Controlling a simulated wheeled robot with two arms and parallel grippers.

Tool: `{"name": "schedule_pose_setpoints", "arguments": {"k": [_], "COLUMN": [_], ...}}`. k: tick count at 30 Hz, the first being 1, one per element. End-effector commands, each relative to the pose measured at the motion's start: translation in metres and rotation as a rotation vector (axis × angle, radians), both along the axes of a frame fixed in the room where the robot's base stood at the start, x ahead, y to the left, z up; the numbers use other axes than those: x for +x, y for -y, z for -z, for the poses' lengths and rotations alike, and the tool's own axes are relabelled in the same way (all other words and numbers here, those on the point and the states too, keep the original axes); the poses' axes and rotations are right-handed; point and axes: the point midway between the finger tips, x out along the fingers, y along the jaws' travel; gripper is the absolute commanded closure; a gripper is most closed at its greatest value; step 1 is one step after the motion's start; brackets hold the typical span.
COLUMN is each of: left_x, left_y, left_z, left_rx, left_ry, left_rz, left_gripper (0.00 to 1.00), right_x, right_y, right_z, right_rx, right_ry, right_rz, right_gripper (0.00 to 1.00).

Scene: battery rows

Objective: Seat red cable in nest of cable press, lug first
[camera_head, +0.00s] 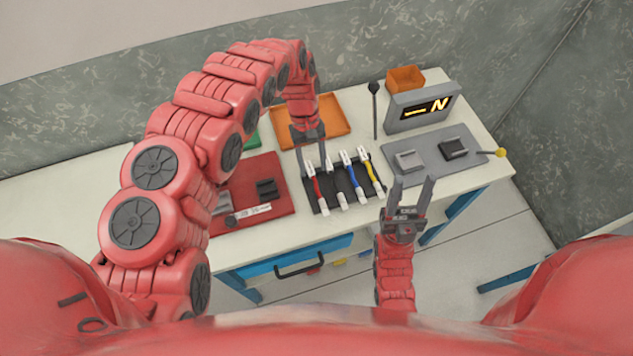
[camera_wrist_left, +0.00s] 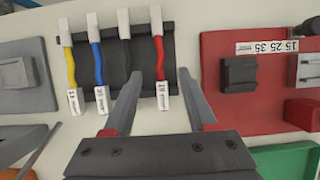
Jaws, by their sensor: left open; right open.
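The red cable (camera_head: 315,188) lies in the black cable rack (camera_head: 362,191), at the row's left end in the head view. It has white ends, one with a tag. My open left gripper (camera_head: 313,172) is over its far end. In the left wrist view, the red cable (camera_wrist_left: 159,62) shows between the spread fingers (camera_wrist_left: 160,76); contact cannot be told. A red plate (camera_head: 262,166), apparently the cable press, bears a black block (camera_head: 267,188) and a size label (camera_wrist_left: 270,46). My right gripper (camera_head: 415,181) is open and empty in front of the grey plate.
Black, blue (camera_head: 354,181) and yellow (camera_head: 370,170) cables lie beside the red one. An orange tray (camera_head: 338,114) is behind the rack. At right, a grey plate (camera_head: 430,151) has blocks, a yellow-knobbed lever (camera_head: 499,153) and a display (camera_head: 423,110). A thin dark post (camera_head: 375,112) stands between.

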Motion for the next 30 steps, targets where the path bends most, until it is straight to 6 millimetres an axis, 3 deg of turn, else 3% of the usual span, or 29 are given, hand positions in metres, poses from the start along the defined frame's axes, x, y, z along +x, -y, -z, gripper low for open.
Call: {"name": "schedule_pose_setpoints", "arguments": {"k": [10,19,28,30], "left_x": [-0.008,-0.021,-0.021,-0.021], "left_y": [0.002,0.007,0.007,0.007], "left_z": [0.014,0.047,0.053,0.053], "left_rx": [0.000,-0.002,-0.001,-0.001], "left_ry": [-0.006,-0.006,-0.001,-0.001], "left_rz": [0.000,0.000,0.000,0.000], "left_gripper": [0.43,0.43,0.43,0.55], "right_x": [0.000,0.000,0.000,0.000], "right_y": [0.000,0.000,0.000,0.000], "right_z": [-0.014,-0.032,-0.032,-0.032], "right_rx": [0.000,0.000,0.000,0.000], "right_ry": [0.000,0.000,0.000,0.000], "right_rz": [0.000,0.000,0.000,0.000], "right_gripper": [0.50,0.50,0.50,0.50]}}
